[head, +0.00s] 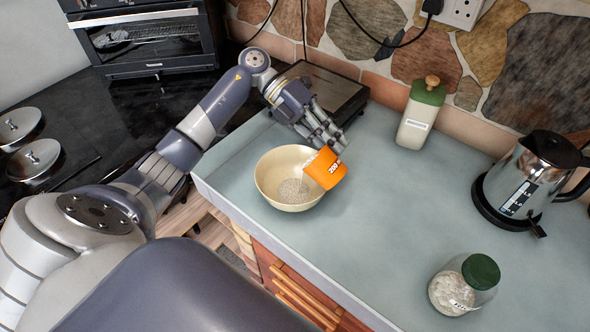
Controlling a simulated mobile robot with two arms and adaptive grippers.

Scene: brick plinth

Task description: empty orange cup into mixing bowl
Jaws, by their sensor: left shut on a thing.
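The orange cup (326,169) is tilted over the right rim of the cream mixing bowl (268,178), with its mouth toward the bowl. My left gripper (329,143) is shut on the orange cup from behind and above. The fingertips are partly hidden at the cup. The bowl stands upright on the grey-blue counter (385,220), near its left front edge. My right gripper is not in view.
A green-topped bottle (417,118) stands at the back, a kettle (530,170) at the right. A jar with a green lid (465,285) stands at the front right. A dark flat appliance (325,92) lies behind my gripper. The counter's middle is clear.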

